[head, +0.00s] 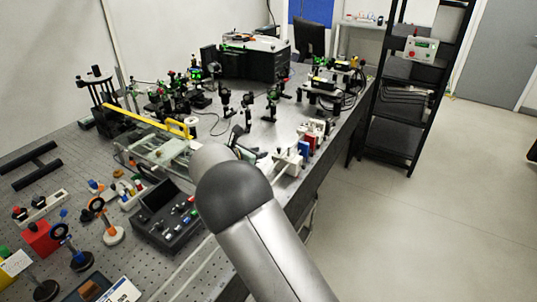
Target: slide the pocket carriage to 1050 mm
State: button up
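A long yellow scale (145,120) runs along a dark rail on the left half of the bench. A pale, greenish flat frame (168,154) lies just in front of its right end. It may be the pocket carriage, but I cannot tell for sure. The scale's marks are too small to read. My arm reaches in from the bottom right, and its rounded grey joint covers the area right of the frame. My gripper does not show; it seems hidden behind my arm. I cannot see whether it touches anything.
A dark control box (166,217) with knobs stands in front of the frame. Several optics mounts and a black instrument (255,62) fill the back. Small colored blocks (306,143) stand near the right bench edge. A black shelf rack (402,100) stands right of the bench; the floor beyond is clear.

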jog(key=b+v, duration=0.1)
jog(key=v, duration=0.6)
jog(key=s+d+m+g+y, duration=0.1)
jog(key=s+d+m+g, duration=0.2)
jog(key=s+d+m, duration=0.35)
jog(key=s+d+m+g, duration=0.3)
jog(key=s+d+m, duration=0.1)
jog(key=d, duration=0.6)
jog(key=s+d+m+g+y, duration=0.1)
jog(key=s+d+m+g, duration=0.2)
jog(key=s+d+m, duration=0.45)
jog(key=s+d+f+m+y, duration=0.1)
jog(key=s+m, duration=0.4)
jog(key=s, duration=0.5)
jog(key=s+d+f+m+g+y, duration=0.1)
jog(key=s+d+m+y, duration=0.3)
jog(key=s, duration=0.6)
jog(key=shift+f+m+g, duration=0.25)
jog(key=shift+m+g, duration=0.05)
jog(key=shift+m, duration=0.6)
